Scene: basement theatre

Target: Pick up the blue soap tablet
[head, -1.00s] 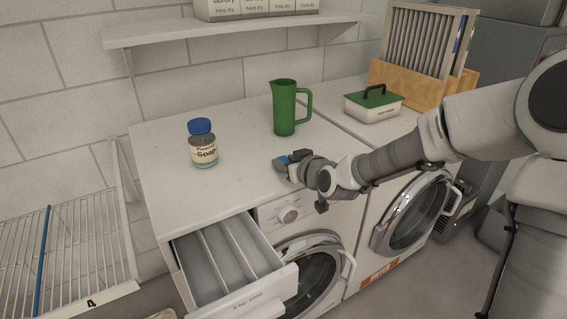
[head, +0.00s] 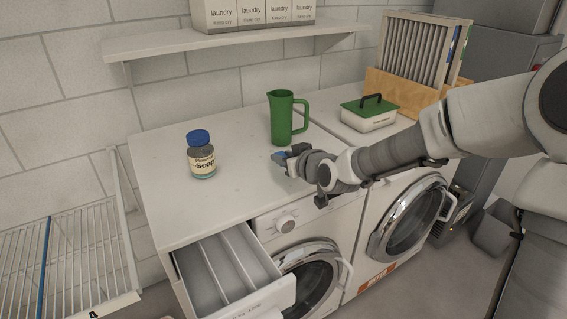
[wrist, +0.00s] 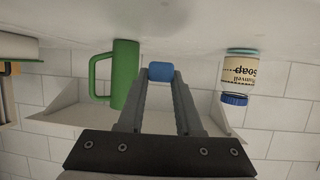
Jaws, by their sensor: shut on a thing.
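The blue soap tablet (wrist: 160,71) is a small blue block between the fingertips of my gripper (wrist: 160,82) in the wrist view. My gripper is shut on it. In the head view, the blue tablet (head: 280,156) shows at the tip of my gripper (head: 287,156), just over the front part of the white washer top (head: 235,185). I cannot tell for sure whether the tablet touches the top.
A soap jar with a blue lid (head: 202,158) stands left of my gripper. A green pitcher (head: 281,120) stands behind it. A green-lidded box (head: 369,113) is on the right machine. An open detergent drawer (head: 230,270) sticks out below. A shelf (head: 235,40) hangs above.

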